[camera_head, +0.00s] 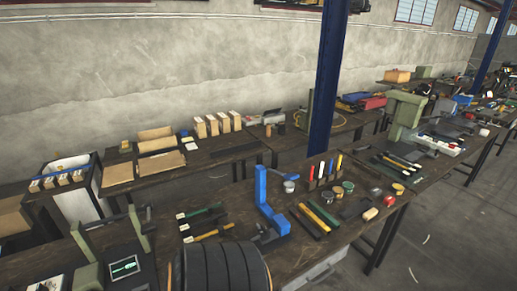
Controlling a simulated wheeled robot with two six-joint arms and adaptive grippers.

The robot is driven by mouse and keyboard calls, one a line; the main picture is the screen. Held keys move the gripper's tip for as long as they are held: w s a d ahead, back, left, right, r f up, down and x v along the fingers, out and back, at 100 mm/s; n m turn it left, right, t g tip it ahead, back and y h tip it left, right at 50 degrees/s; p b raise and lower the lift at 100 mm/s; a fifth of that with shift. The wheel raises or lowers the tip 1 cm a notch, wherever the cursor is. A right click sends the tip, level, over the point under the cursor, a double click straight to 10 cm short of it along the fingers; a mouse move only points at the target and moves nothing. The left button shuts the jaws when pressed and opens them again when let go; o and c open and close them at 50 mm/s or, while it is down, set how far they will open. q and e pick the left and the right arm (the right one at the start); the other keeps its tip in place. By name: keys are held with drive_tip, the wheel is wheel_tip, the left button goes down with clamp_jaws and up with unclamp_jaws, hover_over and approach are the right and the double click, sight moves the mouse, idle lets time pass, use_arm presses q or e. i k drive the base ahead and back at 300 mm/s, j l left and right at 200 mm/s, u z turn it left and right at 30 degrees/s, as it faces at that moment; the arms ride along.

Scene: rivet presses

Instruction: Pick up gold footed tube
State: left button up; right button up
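I cannot make out a gold footed tube for certain at this size. A small brownish upright piece (268,131) stands on the back bench, too small to identify. A low yellow-topped round tin (398,189) sits near the right end of the near bench (352,228), but no tubular shape or foot shows on it. Neither of my grippers is in view.
A blue press (264,195) stands on the near bench among colored-handled tools, round tins and upright markers (325,169). A dark blue post (326,80) rises behind. Cardboard sheets (158,145) lie on the back bench. Open floor (440,240) is at right.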

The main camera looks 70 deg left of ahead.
sight(221, 230)
drive_tip(key=u, duration=2.85)
